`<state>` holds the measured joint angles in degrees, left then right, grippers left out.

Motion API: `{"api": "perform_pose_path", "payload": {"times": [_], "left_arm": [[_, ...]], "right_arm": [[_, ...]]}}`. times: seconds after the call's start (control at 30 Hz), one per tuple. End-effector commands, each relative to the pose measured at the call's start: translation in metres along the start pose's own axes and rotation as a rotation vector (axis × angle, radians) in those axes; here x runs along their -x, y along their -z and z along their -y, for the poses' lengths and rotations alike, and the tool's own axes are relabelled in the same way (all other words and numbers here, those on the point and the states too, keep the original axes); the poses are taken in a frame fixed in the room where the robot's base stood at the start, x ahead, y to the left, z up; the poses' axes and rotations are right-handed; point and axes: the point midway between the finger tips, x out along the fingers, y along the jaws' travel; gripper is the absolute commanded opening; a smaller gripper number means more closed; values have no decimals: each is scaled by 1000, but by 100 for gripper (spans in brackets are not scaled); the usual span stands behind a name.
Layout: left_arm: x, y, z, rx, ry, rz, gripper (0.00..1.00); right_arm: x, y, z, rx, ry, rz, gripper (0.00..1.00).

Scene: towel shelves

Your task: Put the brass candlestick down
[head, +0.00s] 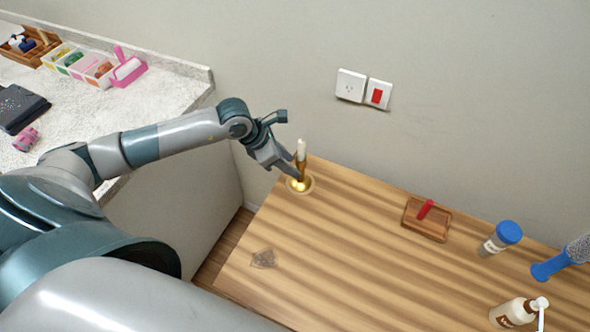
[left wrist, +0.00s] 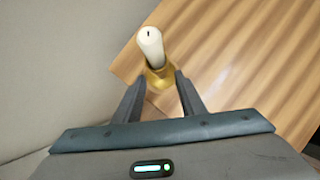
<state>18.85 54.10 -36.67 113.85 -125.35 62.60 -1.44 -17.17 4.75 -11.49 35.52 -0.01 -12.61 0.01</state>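The brass candlestick (head: 300,184) with a white candle (head: 301,150) stands upright at the far left corner of the wooden table (head: 340,250). Its base appears to rest on the tabletop. It also shows in the left wrist view (left wrist: 160,78), with its white candle (left wrist: 151,45) rising above the brass. My left gripper (head: 293,172) reaches down to it from the left. The exact contact is partly hidden. My right gripper is not in view.
On the table to the right are a wooden tray with a red item (head: 427,226), a blue-lidded jar (head: 500,239), a blue brush (head: 555,265) and a pump bottle (head: 513,313). A small diamond-shaped item (head: 264,259) lies nearer. The table's middle is clear. A wall stands behind.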

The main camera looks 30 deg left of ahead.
Motion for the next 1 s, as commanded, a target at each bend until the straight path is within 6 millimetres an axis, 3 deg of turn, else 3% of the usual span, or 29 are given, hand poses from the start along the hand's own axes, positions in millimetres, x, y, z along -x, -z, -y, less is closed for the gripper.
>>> {"api": "perform_pose_path", "payload": {"times": [0.2,0.4,1.0], "left_arm": [[38,2,0,-3,-2,0,37],[61,1,0,-1,-1,0,37],[67,0,0,0,0,0,37]], "right_arm": [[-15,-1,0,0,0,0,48],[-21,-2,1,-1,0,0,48],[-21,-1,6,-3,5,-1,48]]}}
